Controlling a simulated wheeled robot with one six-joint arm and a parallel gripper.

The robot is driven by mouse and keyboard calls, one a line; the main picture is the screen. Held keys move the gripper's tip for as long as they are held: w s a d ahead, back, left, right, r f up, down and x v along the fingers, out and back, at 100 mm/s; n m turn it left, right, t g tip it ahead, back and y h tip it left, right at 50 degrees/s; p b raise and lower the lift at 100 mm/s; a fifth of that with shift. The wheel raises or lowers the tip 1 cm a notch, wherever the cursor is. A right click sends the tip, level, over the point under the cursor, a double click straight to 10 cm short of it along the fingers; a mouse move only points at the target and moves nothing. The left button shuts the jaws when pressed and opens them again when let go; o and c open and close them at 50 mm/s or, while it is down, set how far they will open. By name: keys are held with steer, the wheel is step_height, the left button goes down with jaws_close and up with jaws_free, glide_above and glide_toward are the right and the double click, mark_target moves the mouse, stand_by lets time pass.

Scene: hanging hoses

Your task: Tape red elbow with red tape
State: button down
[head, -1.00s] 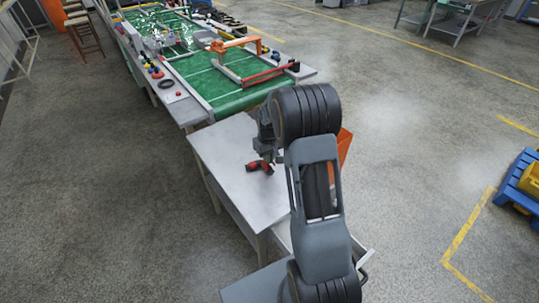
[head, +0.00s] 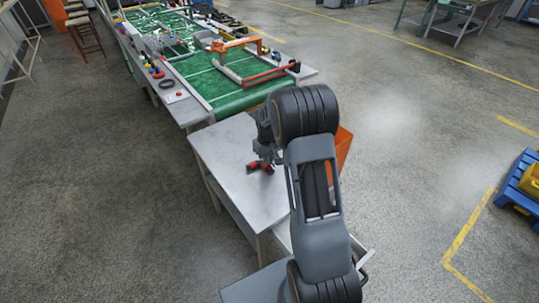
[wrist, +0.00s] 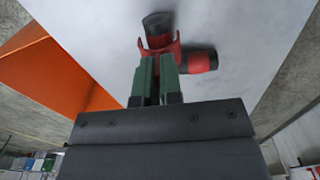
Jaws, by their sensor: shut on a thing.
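The red elbow (head: 258,166), with dark ends, is at the grey metal table's top, below my arm. In the wrist view the red elbow (wrist: 160,48) has one dark end pointing away and one pointing right. My gripper (wrist: 158,62) has its green fingers close together, shut on the elbow's red body. In the head view my gripper (head: 264,156) points down at the elbow and partly covers it. I cannot tell whether the elbow touches the tabletop. I cannot make out a roll of red tape for certain.
The grey table (head: 225,160) is otherwise bare on its left side. An orange bin (head: 344,145) stands at its right, near my arm. Behind is a green conveyor table (head: 225,92) with an orange frame (head: 235,44) and small parts. The floor on both sides is open.

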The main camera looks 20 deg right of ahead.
steer(key=shift+f+b, duration=0.45)
steer(key=shift+f, duration=1.2)
steer(key=c, duration=1.2)
jaws_free()
steer(key=shift+a, duration=0.1)
steer(key=shift+r, duration=0.15)
step_height(320, 180, up, 10)
steer(key=p, duration=0.7)
steer(key=shift+p, duration=0.3)
